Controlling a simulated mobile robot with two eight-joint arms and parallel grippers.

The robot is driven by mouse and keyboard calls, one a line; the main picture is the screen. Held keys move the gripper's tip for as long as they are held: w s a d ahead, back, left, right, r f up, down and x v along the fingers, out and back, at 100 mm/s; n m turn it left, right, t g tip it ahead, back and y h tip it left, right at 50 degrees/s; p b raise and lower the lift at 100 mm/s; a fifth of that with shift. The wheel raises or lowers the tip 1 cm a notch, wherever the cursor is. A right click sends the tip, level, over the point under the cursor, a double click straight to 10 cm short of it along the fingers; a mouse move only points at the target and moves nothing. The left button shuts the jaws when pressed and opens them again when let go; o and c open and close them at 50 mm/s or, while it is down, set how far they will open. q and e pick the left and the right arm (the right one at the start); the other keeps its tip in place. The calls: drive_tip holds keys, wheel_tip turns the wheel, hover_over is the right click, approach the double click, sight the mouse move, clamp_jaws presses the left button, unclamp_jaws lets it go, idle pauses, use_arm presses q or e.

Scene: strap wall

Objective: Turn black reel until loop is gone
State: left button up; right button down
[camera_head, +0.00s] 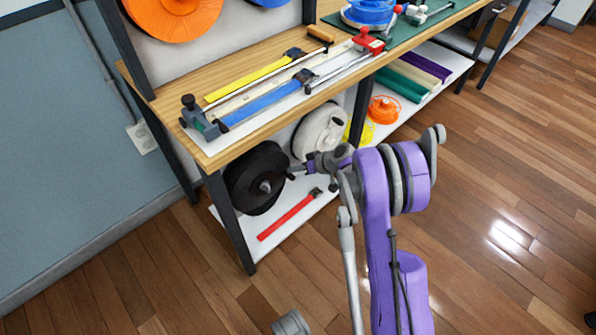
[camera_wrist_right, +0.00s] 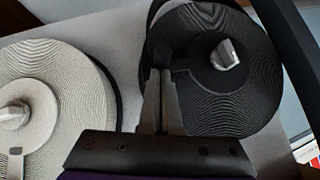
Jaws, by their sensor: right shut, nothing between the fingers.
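The black reel (camera_head: 248,184) stands on edge on the white lower shelf under the workbench, with a silver hub knob at its centre. In the right wrist view the black reel (camera_wrist_right: 245,92) shows wound strap and a bright knob (camera_wrist_right: 226,55). My right gripper (camera_head: 292,172) is at the reel's right side. In the wrist view its fingers (camera_wrist_right: 160,75) are shut and empty, in front of the reel's left part, left of the knob. I cannot tell if the fingertips touch the reel.
A white reel (camera_head: 320,130) stands right beside the black one. A red strap (camera_head: 288,217) lies on the shelf in front. A dark bench leg (camera_head: 228,222) stands close at the reel's left. The wooden bench top (camera_head: 165,105) is above. The floor in front is clear.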

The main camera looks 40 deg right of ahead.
sight(283, 182)
use_arm(q)
drive_tip(key=shift+s+b+x, duration=0.1)
drive_tip(key=shift+b+x, duration=0.55)
drive_tip(key=shift+x, duration=0.15)
drive_tip(key=shift+s+b+x, duration=0.15)
drive_tip(key=shift+b+x, duration=0.5)
drive_tip(key=shift+x, duration=0.1)
use_arm(e)
drive_tip(key=shift+m+y, duration=0.5)
drive_tip(key=shift+y, duration=0.4)
drive_tip(key=shift+w+a+f, duration=0.1)
drive_tip(key=shift+a+f, duration=0.1)
drive_tip(key=shift+f, duration=1.4)
drive_tip(key=shift+a+f, duration=0.15)
drive_tip(key=shift+f, duration=1.4)
use_arm(q)
drive_tip(key=shift+f, duration=0.15)
